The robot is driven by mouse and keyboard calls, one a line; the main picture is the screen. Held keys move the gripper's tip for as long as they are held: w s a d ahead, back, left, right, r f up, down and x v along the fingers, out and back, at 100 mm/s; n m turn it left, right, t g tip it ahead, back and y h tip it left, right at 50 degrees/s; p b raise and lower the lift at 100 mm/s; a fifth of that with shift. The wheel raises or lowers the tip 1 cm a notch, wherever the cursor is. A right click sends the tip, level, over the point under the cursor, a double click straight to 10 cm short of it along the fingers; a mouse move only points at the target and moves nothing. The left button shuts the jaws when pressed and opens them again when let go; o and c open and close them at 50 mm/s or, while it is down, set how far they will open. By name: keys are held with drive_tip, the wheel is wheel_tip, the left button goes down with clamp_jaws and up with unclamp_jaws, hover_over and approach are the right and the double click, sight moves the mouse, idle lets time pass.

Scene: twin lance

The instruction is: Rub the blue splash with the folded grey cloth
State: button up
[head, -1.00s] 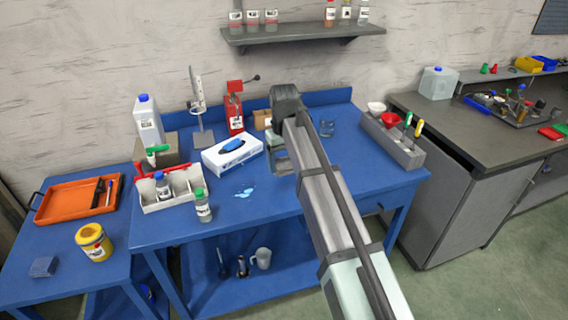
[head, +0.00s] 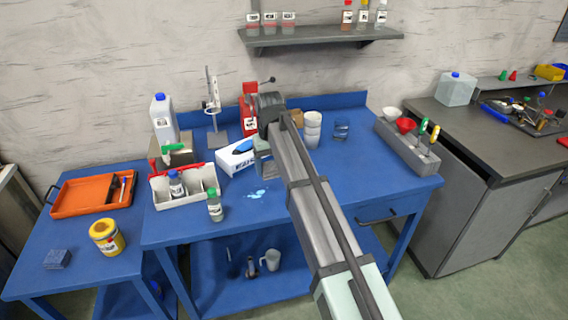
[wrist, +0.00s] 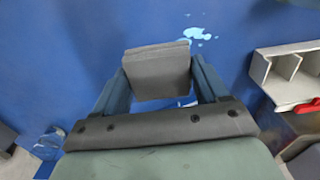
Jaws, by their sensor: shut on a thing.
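The blue splash (head: 257,194) is a light-blue patch with small drops on the blue bench, in front of the white tissue box. It also shows in the wrist view (wrist: 198,34), just beyond the cloth and a little right. The folded grey cloth (wrist: 160,74) is a flat grey square between my gripper's fingers (wrist: 158,70). My gripper is shut on it. Whether the cloth touches the bench I cannot tell.
The tissue box (head: 238,157) is close left of my gripper. A white bottle rack (head: 186,188) and a green-capped bottle (head: 215,206) stand left of the splash. White stacked cups (head: 313,128) and a glass beaker (head: 341,130) stand right of my arm.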

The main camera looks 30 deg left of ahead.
sight(273, 191)
drive_tip(key=shift+f, duration=3.95)
drive_tip(key=shift+s+a+r, duration=0.2)
drive_tip(key=shift+s+a, duration=0.4)
drive_tip(key=shift+s, duration=0.05)
drive_tip(key=shift+s+a+f, duration=0.1)
drive_tip(key=shift+s+a, duration=2.8)
drive_tip(key=shift+w+d, duration=3.45)
drive_tip(key=shift+w+d+r, duration=0.15)
drive_tip(key=shift+r, duration=3.9)
